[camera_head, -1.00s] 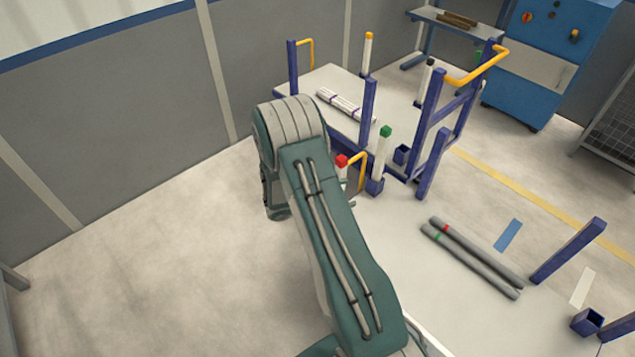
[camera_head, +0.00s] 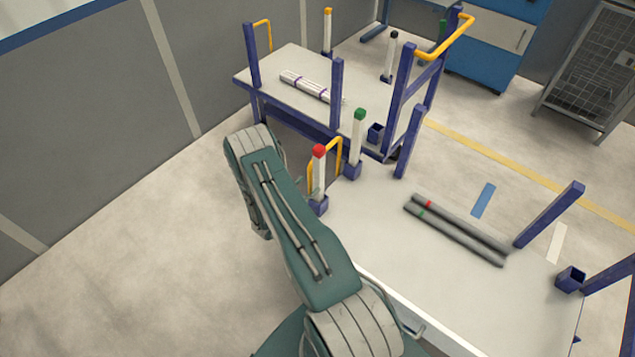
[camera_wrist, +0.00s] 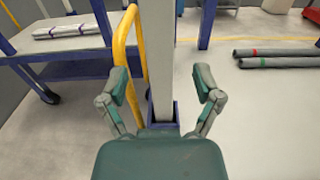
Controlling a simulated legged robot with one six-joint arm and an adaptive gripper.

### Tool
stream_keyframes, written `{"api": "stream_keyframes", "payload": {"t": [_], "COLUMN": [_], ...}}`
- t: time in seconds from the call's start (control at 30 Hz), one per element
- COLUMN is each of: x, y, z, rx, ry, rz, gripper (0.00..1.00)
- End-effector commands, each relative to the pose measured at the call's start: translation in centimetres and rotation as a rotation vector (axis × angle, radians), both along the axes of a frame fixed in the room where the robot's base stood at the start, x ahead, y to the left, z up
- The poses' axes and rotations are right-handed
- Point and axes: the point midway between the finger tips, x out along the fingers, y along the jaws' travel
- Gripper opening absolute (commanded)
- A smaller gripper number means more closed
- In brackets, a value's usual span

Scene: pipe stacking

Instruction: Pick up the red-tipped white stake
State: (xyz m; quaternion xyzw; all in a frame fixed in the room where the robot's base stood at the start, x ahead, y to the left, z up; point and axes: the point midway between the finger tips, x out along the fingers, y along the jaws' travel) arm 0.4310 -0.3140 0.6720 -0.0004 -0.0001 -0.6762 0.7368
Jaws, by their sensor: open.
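The red-tipped white stake (camera_head: 318,172) stands upright in a blue socket (camera_head: 319,205) at the near left corner of the cart, beside a yellow handle. In the wrist view the white stake (camera_wrist: 160,65) rises between the two fingers of my gripper (camera_wrist: 161,90), and its top is out of the frame. My gripper is open, with a finger on each side of the stake and visible gaps to both.
A yellow handle (camera_wrist: 126,45) stands close left of the stake. A green-tipped stake (camera_head: 357,135) stands just behind it. Two grey pipes (camera_head: 455,230) lie on the near cart bed (camera_head: 380,240). A second cart with white pipes (camera_head: 305,86) stands behind.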

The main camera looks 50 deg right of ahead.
Motion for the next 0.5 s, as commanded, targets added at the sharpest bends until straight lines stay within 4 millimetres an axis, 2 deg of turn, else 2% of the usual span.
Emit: {"api": "stream_keyframes", "payload": {"t": [0.3,0.5], "x": [0.4,0.6], "y": [-4.2,-5.4], "z": [0.7,0.7], "rx": [0.000,0.000], "ry": [-0.001,0.000], "rz": [-0.003,0.000], "gripper": [0.83,0.83]}}
